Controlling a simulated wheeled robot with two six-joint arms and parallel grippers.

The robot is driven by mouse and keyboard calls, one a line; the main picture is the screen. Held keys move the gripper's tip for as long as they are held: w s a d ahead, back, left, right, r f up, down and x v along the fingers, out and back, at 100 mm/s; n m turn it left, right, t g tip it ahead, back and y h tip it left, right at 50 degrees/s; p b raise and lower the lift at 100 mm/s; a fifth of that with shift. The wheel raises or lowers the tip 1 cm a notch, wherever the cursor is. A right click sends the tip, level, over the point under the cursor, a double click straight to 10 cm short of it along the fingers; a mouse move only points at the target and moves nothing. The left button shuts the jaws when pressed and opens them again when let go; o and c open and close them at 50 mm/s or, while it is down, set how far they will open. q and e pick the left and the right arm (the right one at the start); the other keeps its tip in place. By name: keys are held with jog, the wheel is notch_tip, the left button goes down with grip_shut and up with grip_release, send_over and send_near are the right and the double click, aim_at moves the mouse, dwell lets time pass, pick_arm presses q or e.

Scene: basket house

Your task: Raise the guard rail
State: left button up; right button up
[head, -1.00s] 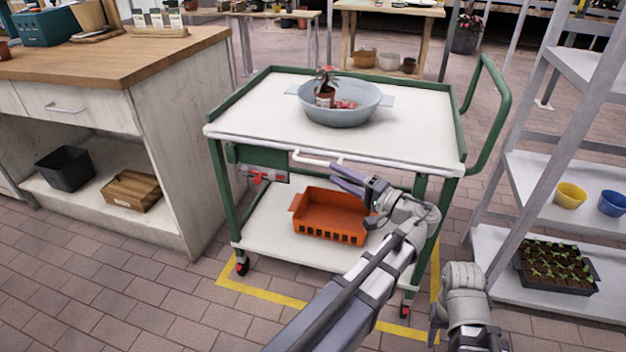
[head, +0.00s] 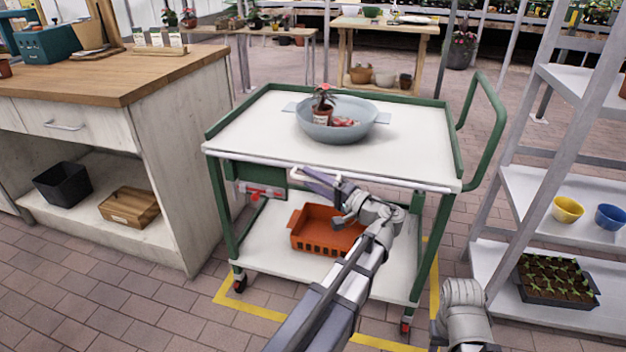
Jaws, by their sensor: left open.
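The green cart's white top (head: 260,125) has green raised edges at the left, back and right. The guard rail (head: 250,158) shows as a pale bar along the front edge, low against the top and not standing above it. My left gripper (head: 308,177) is open at the middle of this front edge, its fingers pointing left. The fingers overlap the pale handle bar there, and I cannot tell whether they touch it. A red latch-like part (head: 258,194) sits under the front edge at the left. My right arm shows at the lower right; its gripper is out of sight.
A blue-grey basin (head: 335,125) with a potted plant (head: 322,105) stands on the cart top. An orange crate (head: 310,230) is on the lower shelf, partly behind my left arm. A wooden-topped counter (head: 110,75) stands left, a grey shelf rack (head: 530,195) right.

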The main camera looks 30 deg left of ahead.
pick_arm(q)
grip_shut()
dwell(0.3)
dwell(1.1)
